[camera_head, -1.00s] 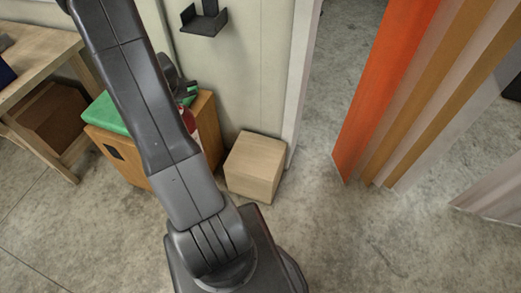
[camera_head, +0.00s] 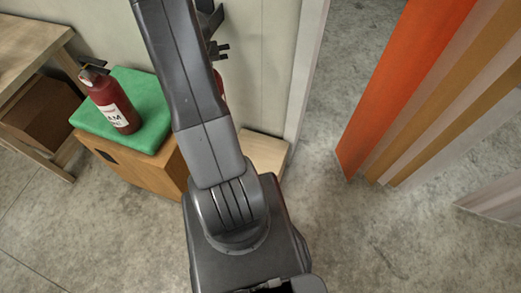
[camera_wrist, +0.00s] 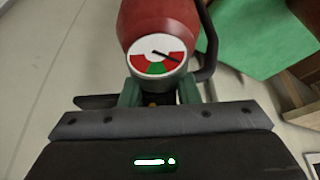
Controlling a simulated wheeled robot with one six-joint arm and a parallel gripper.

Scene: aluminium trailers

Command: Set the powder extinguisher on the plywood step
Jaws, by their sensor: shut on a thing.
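My gripper (camera_wrist: 159,92) is shut on a red extinguisher (camera_wrist: 160,20) at its neck, by the round gauge (camera_wrist: 158,55). Its label is not visible. In the head view my arm hides most of this extinguisher; a red sliver (camera_head: 219,84) shows beside the arm, in front of the wall. The plywood step (camera_head: 264,150) is a pale block on the floor by the wall, partly hidden by my arm, with bare visible top. A second red extinguisher (camera_head: 110,103), with a white label showing "AM", stands upright on a green pad at the left.
The green pad (camera_head: 152,92) tops a wooden box (camera_head: 135,167) left of the step. A wooden bench (camera_head: 30,48) is far left. Orange and striped panels (camera_head: 385,90) stand right. Floor between is clear.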

